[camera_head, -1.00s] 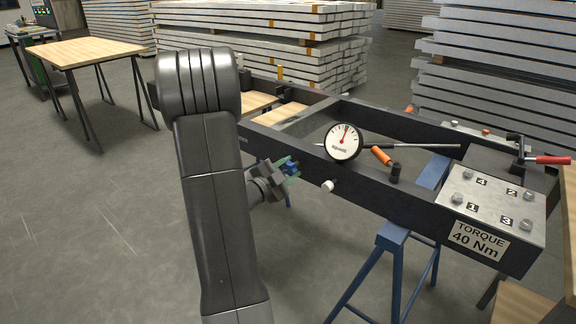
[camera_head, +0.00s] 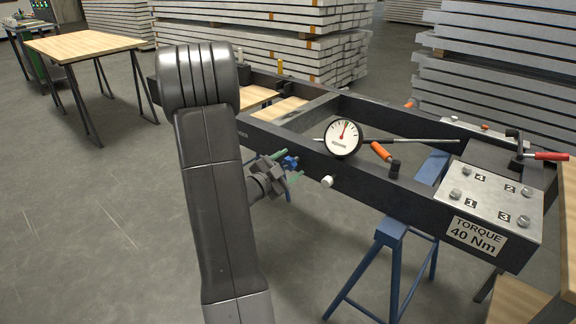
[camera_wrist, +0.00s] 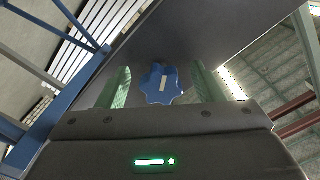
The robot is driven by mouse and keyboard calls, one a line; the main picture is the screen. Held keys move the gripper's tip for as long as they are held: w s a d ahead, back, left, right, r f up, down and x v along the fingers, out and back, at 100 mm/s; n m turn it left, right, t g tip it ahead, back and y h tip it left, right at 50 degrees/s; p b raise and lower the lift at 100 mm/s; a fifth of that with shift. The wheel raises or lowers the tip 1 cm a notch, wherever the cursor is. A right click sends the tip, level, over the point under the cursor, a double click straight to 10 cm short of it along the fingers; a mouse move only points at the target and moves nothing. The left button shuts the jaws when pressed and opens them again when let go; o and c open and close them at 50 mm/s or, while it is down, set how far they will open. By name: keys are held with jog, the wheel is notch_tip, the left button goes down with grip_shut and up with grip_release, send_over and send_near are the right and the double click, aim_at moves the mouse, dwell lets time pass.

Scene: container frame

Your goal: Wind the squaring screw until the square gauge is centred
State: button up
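The square gauge (camera_head: 343,139) is a round white dial on the near rail of the dark frame. Its needle points up and slightly right. A blue lobed knob (camera_head: 291,163), seemingly the squaring screw's head, is on the near rail left of the dial. In the wrist view the knob (camera_wrist: 161,84) shows a pale bar mark, upright and slightly tilted. My gripper (camera_head: 287,166) faces the knob. Its green fingers are open, and in the wrist view my gripper (camera_wrist: 161,86) has one finger either side of the knob with gaps. I cannot tell how deep the fingers reach.
A white round knob (camera_head: 327,182) sticks out of the rail just right of my gripper. An orange-handled tool (camera_head: 382,152) lies by the dial. A blue trestle (camera_head: 392,235) stands below the frame. Floor left of my arm is clear up to a wooden table (camera_head: 80,46).

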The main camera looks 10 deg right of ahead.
jog(key=p+v, duration=0.1)
jog(key=v, duration=1.2)
jog(key=shift+s+a, duration=0.25)
jog(key=shift+a, duration=0.05)
jog(key=b+x, duration=0.1)
jog(key=x, duration=1.3)
jog(key=shift+s+a, duration=0.1)
jog(key=shift+a, duration=0.05)
